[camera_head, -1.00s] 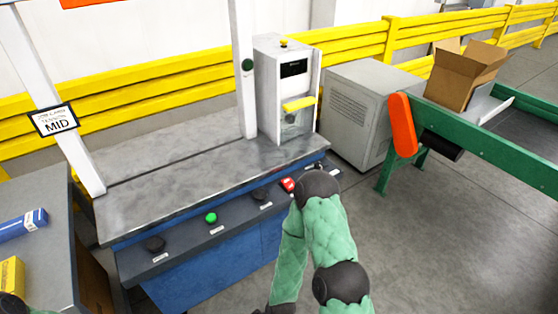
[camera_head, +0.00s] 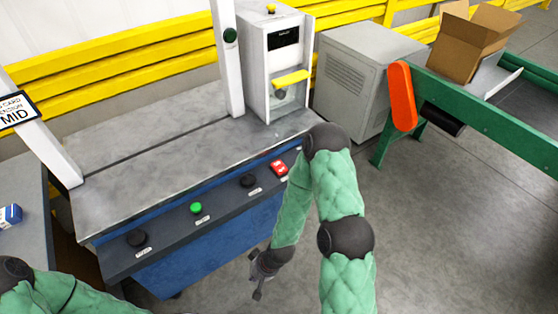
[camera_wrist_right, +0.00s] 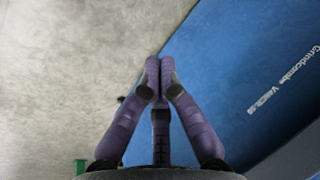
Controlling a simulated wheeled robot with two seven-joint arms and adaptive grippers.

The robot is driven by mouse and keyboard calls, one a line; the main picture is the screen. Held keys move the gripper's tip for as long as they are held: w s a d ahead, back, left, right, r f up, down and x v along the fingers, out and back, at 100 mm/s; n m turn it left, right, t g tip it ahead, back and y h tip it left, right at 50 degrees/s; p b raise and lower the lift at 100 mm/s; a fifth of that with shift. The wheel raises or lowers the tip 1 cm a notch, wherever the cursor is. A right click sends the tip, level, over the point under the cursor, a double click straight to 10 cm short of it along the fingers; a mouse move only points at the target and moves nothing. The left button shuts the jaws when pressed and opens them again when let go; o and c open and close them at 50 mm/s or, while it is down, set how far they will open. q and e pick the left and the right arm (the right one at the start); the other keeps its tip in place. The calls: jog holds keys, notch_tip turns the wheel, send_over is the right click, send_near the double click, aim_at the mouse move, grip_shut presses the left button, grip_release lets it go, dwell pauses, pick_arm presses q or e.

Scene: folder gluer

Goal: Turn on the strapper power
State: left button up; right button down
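The strapper (camera_head: 150,150) has a grey top, a white arch and a blue front. Its sloped front panel (camera_head: 222,206) carries a black knob (camera_head: 137,238), a green button (camera_head: 196,208), a second black knob (camera_head: 248,180) and a red rocker switch (camera_head: 279,168). The labels are too small to read. My right gripper (camera_head: 262,278) hangs below and in front of the panel, apart from it. In the right wrist view its purple fingers (camera_wrist_right: 160,64) meet at the tips with nothing between them, beside the blue front panel (camera_wrist_right: 250,80). My left arm shows at bottom left; its gripper is out of view.
A white unit (camera_head: 280,60) with a yellow handle stands at the strapper's back right. A grey cabinet (camera_head: 355,85) and a green conveyor (camera_head: 480,125) with an open carton (camera_head: 470,45) are to the right. A grey table (camera_head: 25,230) is at left. The floor in front is clear.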

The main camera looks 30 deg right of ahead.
jog(key=w+d+r+n+t+h+p, duration=0.1)
jog(key=w+d+r+t, duration=0.2)
jog(key=w+d+r, duration=0.3)
jog(key=w+d+r+n+t+h+p, duration=0.1)
jog(key=w+d+r+t, duration=0.2)
jog(key=w+d+r, duration=0.3)
jog(key=w+d+r+n+t+p, duration=0.1)
jog(key=w+d+r+t, duration=0.2)
jog(key=w+d+r, duration=0.4)
jog(key=d+r, duration=0.7)
jog(key=r, duration=0.1)
jog(key=shift+d+r+h+p, duration=0.15)
jog(key=shift+d+h+p, duration=0.1)
jog(key=shift+h+p, duration=0.15)
jog(key=b, duration=0.4)
send_over(279, 167)
jog(key=f, duration=0.6)
jog(key=shift+s, duration=0.4)
jog(key=shift+w+f+b, duration=0.15)
jog(key=shift+f+b, duration=0.15)
jog(key=shift+f, duration=0.3)
jog(key=shift+w+f+b, duration=0.15)
jog(key=shift+f+b, duration=0.1)
jog(key=shift+f, duration=0.3)
jog(key=shift+w+f+b, duration=0.15)
jog(key=shift+f+b, duration=0.15)
jog(key=shift+f, duration=0.4)
